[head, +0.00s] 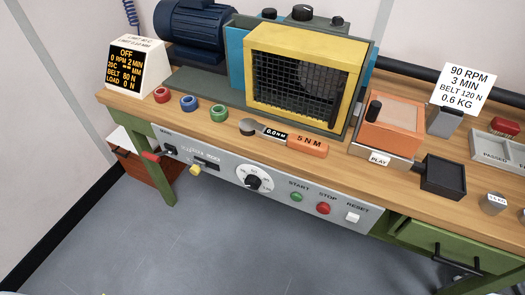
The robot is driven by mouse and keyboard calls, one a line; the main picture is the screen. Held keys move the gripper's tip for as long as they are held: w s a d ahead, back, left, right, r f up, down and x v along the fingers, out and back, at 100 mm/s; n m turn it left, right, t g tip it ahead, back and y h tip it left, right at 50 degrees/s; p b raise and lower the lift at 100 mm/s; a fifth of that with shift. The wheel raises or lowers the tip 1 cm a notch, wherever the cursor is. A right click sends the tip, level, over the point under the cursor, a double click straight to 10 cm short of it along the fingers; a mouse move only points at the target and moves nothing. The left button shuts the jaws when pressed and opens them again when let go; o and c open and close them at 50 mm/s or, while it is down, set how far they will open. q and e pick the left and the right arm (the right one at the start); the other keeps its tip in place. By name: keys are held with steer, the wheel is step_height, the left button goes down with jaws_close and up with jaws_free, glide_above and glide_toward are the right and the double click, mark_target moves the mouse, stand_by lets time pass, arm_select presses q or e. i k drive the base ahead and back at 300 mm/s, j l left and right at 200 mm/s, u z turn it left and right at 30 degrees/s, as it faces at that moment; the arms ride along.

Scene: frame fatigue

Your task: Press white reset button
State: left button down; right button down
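The white reset button (352,217) is at the right end of the grey control panel (225,180) on the front of the workbench. The word RESET is printed above it. The green start button (297,196) and the red stop button (323,208) are to its left on the same panel. Neither of my grippers shows in the head view, and nothing covers the reset button.
The wooden bench (215,92) carries a yellow-framed cage (300,85), a blue motor (193,25), an orange box (391,125) and a torque wrench (285,138). A green drawer (450,247) is right of the panel. The floor in front is clear.

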mark_target(353, 218)
steer(key=l+z, duration=0.1)
steer(key=z, duration=0.25)
steer(key=l+z, duration=0.15)
steer(key=z, duration=0.2)
